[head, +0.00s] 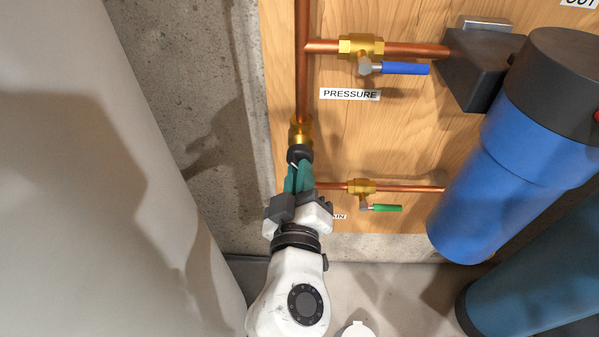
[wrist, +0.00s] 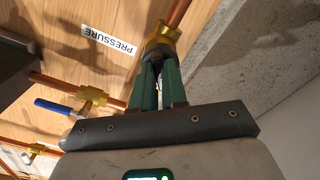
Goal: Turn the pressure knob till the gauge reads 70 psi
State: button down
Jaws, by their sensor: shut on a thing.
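The pressure knob (head: 299,153) is a black knob at the lower end of a brass regulator body (head: 300,131) on the vertical copper pipe, left of the PRESSURE label (head: 349,94). My gripper (head: 299,166) has its green fingers shut on the knob from below. In the wrist view my gripper (wrist: 157,68) reaches up to the brass body (wrist: 162,36), and its fingers mostly hide the knob. No gauge face shows in either view, so I cannot read the pressure.
A blue-handled valve (head: 398,68) is on the upper branch pipe. A green-handled valve (head: 384,208) is on the lower one, close to my wrist. A blue filter housing (head: 493,160) hangs at the right. A large pale surface (head: 85,150) fills the left side.

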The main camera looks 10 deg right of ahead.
jog(key=shift+n+p, duration=1.75)
jog(key=shift+n, duration=1.65)
jog(key=c, duration=1.2)
grip_release()
jog(key=shift+o, duration=0.2)
jog(key=s+a, duration=0.2)
jog(key=s, duration=0.8)
jog(key=shift+s, duration=0.3)
